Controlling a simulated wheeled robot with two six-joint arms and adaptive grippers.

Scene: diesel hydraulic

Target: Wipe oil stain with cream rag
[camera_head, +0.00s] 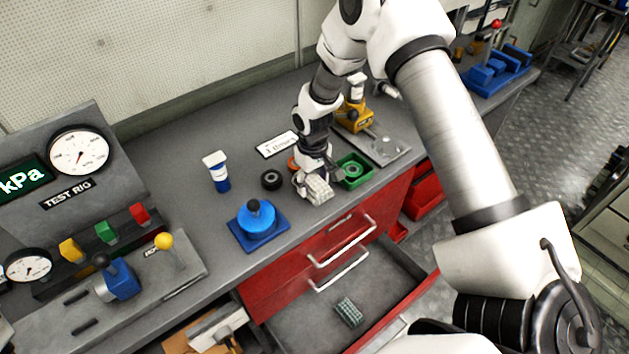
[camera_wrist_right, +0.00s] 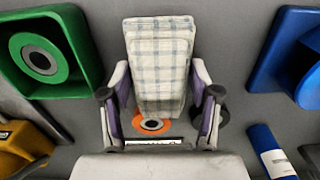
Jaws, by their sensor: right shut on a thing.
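The cream checked rag (camera_head: 319,190) is folded into a block and held by my right gripper (camera_head: 309,176) low over the grey bench, close to its front edge. In the right wrist view the rag (camera_wrist_right: 159,62) sits between the two fingers of my right gripper (camera_wrist_right: 161,93), which is shut on it. I cannot tell whether the rag touches the bench top. No oil stain is visible in either view; the rag and gripper hide part of the bench. My left gripper is not in view.
A green tray (camera_head: 353,171) is right of the rag. A blue tray with a blue part (camera_head: 257,220), a black ring (camera_head: 271,180) and a blue-white tube (camera_head: 217,172) are left. Below, an open drawer (camera_head: 383,278) holds a green checked cloth (camera_head: 349,312).

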